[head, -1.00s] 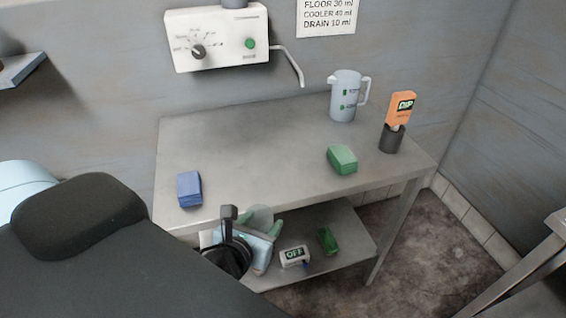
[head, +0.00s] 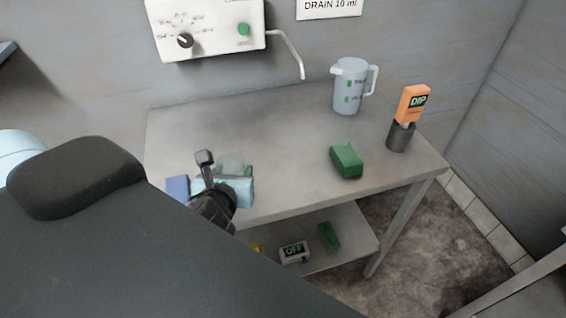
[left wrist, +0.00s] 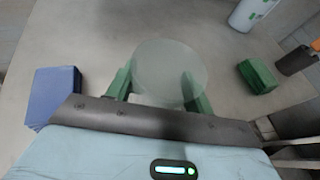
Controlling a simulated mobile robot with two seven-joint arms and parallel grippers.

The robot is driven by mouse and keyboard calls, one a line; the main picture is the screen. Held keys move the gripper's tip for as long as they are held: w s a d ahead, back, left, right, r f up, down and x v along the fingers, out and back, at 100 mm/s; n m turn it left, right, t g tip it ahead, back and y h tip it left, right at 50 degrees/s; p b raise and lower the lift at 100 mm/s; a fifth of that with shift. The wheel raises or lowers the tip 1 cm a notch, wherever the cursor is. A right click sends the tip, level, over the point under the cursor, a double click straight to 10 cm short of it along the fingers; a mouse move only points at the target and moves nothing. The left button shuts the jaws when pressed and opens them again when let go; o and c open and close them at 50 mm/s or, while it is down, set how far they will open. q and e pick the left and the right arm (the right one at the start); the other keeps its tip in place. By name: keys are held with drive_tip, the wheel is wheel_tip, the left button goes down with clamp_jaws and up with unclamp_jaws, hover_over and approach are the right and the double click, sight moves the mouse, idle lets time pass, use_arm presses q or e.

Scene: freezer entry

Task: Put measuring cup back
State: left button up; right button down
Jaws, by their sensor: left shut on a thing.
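The measuring cup appears to be the clear, round vessel (head: 231,161), which also shows in the left wrist view (left wrist: 171,67). My left gripper (head: 236,172) is shut on it, with a green finger on either side in the left wrist view (left wrist: 158,88). In the head view the gripper and cup are at the front left of the steel table (head: 270,130), beside a blue block (head: 177,187). I cannot tell the cup's exact height over the tabletop. My right gripper is not in view.
A grey jug (head: 349,88) and a dark holder (head: 401,137) with an orange DIP tester (head: 412,103) stand at the right. A green block (head: 346,160) lies near the front. A wall dispenser's spout (head: 292,52) hangs over the back. The table's middle is clear.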

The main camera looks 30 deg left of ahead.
use_arm(q)
drive_tip(key=w, duration=0.2)
drive_tip(key=w+d, duration=0.1)
drive_tip(key=w, duration=0.1)
drive_tip(key=w+d, duration=0.1)
drive_tip(key=w, duration=0.1)
drive_tip(key=shift+f+p, duration=0.25)
drive_tip(key=shift+p, duration=0.05)
drive_tip(key=w, duration=0.2)
drive_tip(key=w+d, duration=0.1)
drive_tip(key=w, duration=0.2)
drive_tip(key=shift+w+d+f, duration=0.3)
drive_tip(key=shift+d+f, duration=0.1)
drive_tip(key=shift+w+d, duration=0.1)
drive_tip(key=shift+w, duration=0.3)
drive_tip(key=shift+w+d+f, duration=0.1)
drive_tip(key=shift+w+f, duration=0.15)
drive_tip(key=shift+f, duration=0.05)
wheel_tip(320, 180, down, 3)
drive_tip(key=shift+f+b, duration=0.1)
drive_tip(key=shift+b, duration=0.3)
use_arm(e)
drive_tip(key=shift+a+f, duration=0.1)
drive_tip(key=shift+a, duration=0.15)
use_arm(q)
drive_tip(key=o, duration=1)
drive_tip(key=shift+o, duration=0.2)
